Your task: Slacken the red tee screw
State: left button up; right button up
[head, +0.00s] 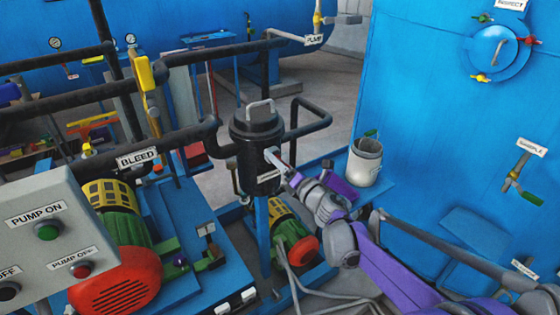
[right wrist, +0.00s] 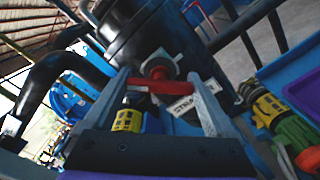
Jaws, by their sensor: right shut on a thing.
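My right gripper (head: 275,158) reaches the vessel's side from the right. In the right wrist view its two grey fingers (right wrist: 163,92) are at the two ends of the red crossbar, shut on it. In the head view the gripper hides the screw. The vessel has a lid with a grey handle (head: 260,106) on top. My left gripper is not in view.
Black pipes run left from the vessel, with a BLEED label (head: 137,158). A grey pump panel (head: 75,262) stands at the left front. A green and red pump (head: 292,237) sits below the vessel. A white bucket (head: 365,162) and a large blue tank (head: 430,120) stand right.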

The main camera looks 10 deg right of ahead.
jog(key=shift+n+p, duration=0.35)
jog(key=shift+n, duration=1.15)
jog(key=o, duration=1.1)
jog(key=shift+c, duration=0.2)
jog(key=shift+s+d, duration=0.1)
jog(key=b+v, duration=0.1)
jog(key=v, duration=0.9)
jog(key=shift+s, duration=0.25)
jog(key=shift+d, duration=0.1)
